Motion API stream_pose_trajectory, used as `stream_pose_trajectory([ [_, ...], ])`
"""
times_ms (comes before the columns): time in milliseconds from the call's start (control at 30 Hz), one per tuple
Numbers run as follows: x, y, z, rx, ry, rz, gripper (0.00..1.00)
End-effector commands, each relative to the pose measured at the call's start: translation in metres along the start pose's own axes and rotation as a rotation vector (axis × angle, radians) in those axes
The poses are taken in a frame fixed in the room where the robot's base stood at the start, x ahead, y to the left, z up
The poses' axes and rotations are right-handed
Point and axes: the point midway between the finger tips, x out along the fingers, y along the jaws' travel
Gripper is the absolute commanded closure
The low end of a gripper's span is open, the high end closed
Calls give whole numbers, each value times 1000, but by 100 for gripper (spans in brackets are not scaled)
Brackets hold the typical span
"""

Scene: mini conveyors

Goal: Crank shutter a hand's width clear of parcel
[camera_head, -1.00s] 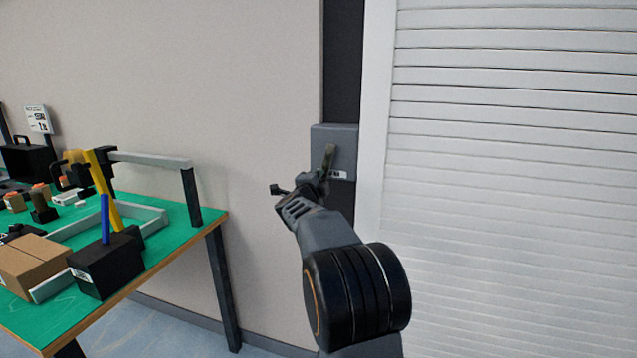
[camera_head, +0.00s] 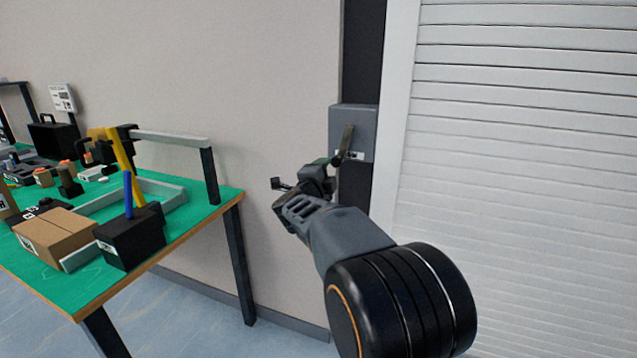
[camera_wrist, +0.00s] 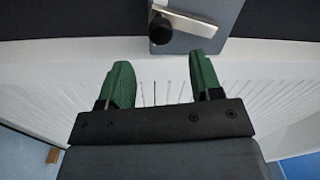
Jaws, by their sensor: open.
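The ribbed white shutter (camera_head: 520,130) fills the right of the head view; its lower edge is out of frame. In the wrist view the crank arm (camera_wrist: 190,21) ends in a dark knob (camera_wrist: 161,29). My gripper (camera_head: 306,172) is open and empty, below and left of the handle. Its green fingers (camera_wrist: 158,68) are spread, with the knob just beyond their tips. No parcel shows under the shutter.
A green-topped table (camera_head: 205,235) stands at left with a cardboard box (camera_head: 58,238), a black box holding a blue stick (camera_head: 132,240), a yellow bar (camera_head: 122,170) and a grey frame. Bare wall (camera_head: 240,70) lies between table and post.

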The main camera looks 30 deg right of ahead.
Motion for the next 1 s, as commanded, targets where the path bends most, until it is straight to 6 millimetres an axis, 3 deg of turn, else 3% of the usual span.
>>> stream_pose_trajectory([
  [100, -21, -2, 0, 0, -3, -2, 41],
  [300, -43, -1, 0, 1, -2, 0, 41],
  [833, -52, 0, 1, -4, -8, -1, 41],
  [1000, -65, -2, 24, -94, -178, -22, 41],
])
